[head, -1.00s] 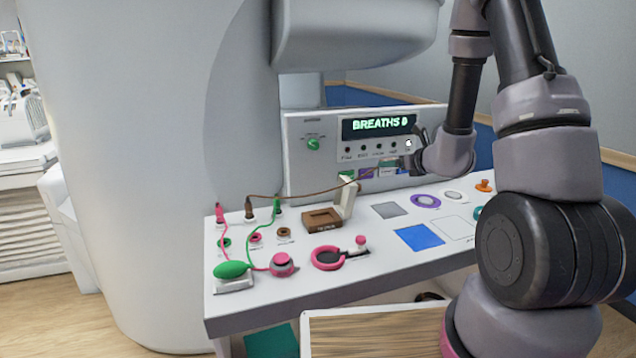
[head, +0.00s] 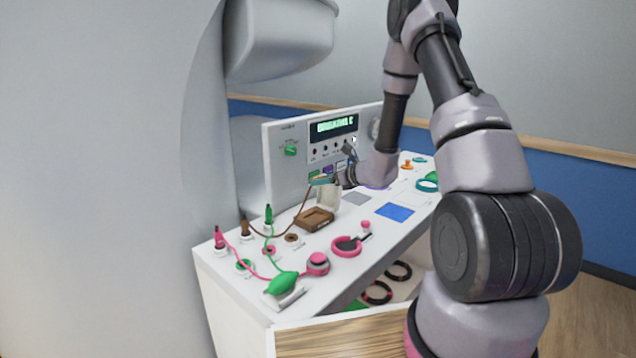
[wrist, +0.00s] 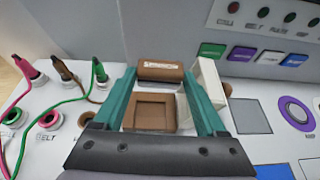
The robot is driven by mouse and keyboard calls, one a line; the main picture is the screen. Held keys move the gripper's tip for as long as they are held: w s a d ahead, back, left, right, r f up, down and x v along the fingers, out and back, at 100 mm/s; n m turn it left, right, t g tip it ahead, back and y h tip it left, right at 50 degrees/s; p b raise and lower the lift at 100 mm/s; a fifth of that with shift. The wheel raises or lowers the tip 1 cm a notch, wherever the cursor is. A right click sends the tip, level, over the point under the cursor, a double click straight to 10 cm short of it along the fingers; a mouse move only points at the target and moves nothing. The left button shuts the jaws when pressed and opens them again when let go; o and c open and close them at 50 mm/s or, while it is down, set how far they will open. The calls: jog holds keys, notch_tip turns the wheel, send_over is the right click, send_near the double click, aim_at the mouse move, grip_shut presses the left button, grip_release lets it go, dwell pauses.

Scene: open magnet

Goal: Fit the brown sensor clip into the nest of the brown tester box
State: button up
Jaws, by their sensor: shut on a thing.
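The brown sensor clip (wrist: 160,70) is between the tips of my gripper (wrist: 161,76) in the wrist view, with a pale label strip on it. My gripper's teal fingers are shut on it. The brown tester box (wrist: 149,128) shows between the fingers, its square nest (wrist: 150,108) empty. The clip appears beyond the nest in that view; its height above the box is unclear. In the head view my gripper (head: 324,181) is above and behind the tester box (head: 314,222). The box's cream lid (head: 328,201) stands open; the clip is hard to make out there.
The lid (wrist: 208,88) stands close beside the right finger. Pink, brown and green plugs (head: 245,229) with cables stand at left. A brown cable (head: 295,222) runs up toward my gripper. A pink ring (head: 346,246) and blue pad (head: 394,212) lie right of the box.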

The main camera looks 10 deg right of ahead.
jog(key=shift+y, duration=0.3)
jog(key=shift+w+a+f, duration=0.1)
jog(key=shift+a+f, duration=0.15)
jog(key=shift+f, duration=1.35)
jog(key=shift+w+a+f, duration=0.1)
jog(key=shift+a+f, duration=0.15)
jog(key=shift+f, duration=1.35)
jog(key=shift+w+a+f, duration=0.1)
jog(key=shift+a+f, duration=0.15)
jog(key=shift+f, duration=1.35)
jog(key=shift+f, duration=1.4)
jog(key=o, duration=1.3)
